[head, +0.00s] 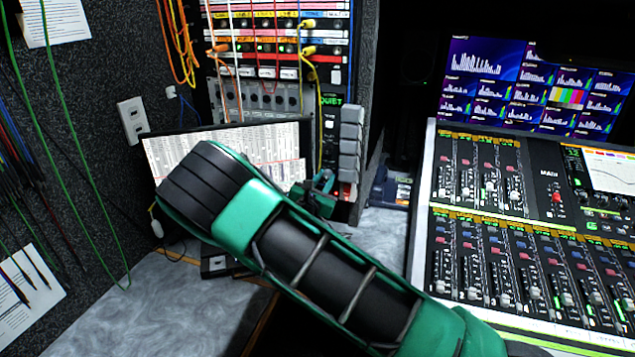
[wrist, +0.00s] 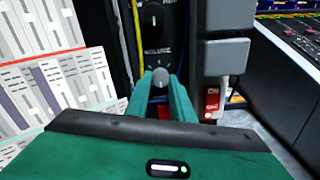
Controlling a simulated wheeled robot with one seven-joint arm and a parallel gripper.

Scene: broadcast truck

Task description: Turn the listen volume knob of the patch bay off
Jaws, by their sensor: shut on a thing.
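The listen volume knob (wrist: 160,78) is a small grey knob on a black panel, below a "VOLUME" label, in the wrist view. My gripper (wrist: 160,84) has its two green fingers on either side of the knob and is shut on it. In the head view my gripper (head: 322,190) is at the lower part of the patch bay (head: 262,97), beside the black panel, and my green and black arm hides part of it. The knob itself cannot be made out in the head view. Its pointer position is not clear.
A monitor (head: 225,150) stands just left of my gripper. Grey boxes (head: 351,135) are mounted right of the panel, with a red lit switch (wrist: 212,97) below them. A mixing console (head: 520,220) stands to the right. Coloured cables hang at the patch bay and left wall.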

